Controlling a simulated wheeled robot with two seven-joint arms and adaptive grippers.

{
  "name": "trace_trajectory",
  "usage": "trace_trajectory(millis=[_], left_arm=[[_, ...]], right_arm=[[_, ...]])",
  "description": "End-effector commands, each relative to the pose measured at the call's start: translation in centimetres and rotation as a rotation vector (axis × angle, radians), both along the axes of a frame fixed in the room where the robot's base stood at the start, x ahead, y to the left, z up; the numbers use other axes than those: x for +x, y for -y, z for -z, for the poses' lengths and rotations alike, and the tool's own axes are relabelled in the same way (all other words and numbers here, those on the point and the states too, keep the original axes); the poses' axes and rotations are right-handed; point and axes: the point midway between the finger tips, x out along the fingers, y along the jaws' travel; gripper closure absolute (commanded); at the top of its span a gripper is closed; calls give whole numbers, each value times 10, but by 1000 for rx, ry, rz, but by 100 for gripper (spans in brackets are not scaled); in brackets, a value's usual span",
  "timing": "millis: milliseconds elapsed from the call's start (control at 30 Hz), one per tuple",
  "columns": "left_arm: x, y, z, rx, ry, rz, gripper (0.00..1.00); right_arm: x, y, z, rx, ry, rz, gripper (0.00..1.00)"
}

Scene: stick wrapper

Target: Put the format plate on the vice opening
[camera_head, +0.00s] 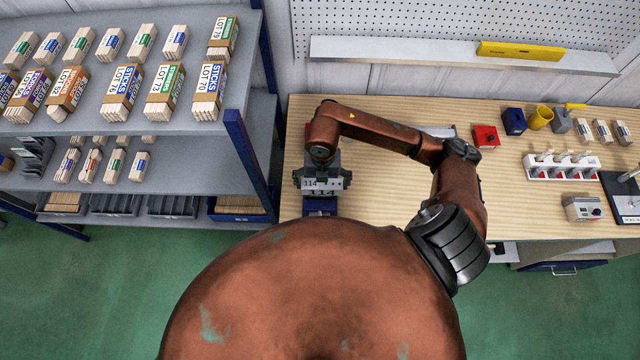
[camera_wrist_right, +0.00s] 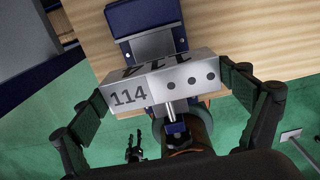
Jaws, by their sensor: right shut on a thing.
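My right gripper (camera_head: 321,180) is shut on the format plate (camera_head: 312,184), a light grey block marked 114. A small dark claw low in that view may be my left gripper (camera_wrist_right: 133,148).
The wooden table (camera_head: 390,188) is clear right of the vice. A red box (camera_head: 485,136), a blue box (camera_head: 513,121), a yellow cup (camera_head: 541,117) and a white rack (camera_head: 561,168) stand further right. A shelf (camera_head: 236,135) with stick packs borders the left.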

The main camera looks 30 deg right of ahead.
Motion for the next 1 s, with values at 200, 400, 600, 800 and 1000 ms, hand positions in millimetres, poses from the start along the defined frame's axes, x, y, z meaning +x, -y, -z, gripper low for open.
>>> trace_trajectory(millis=[200,400,600,800,1000], left_arm=[[0,0,-4,0,0,0,60],[0,0,-11,0,0,0,60],[0,0,-20,0,1,0,60],[0,0,-18,0,0,0,60],[0,0,-16,1,0,0,60]], right_arm=[[14,3,16,2,0,-1,45],[18,4,31,1,-4,1,45],[19,5,53,1,1,-2,45],[19,5,54,0,1,-3,45],[19,5,57,-1,1,-2,2]])
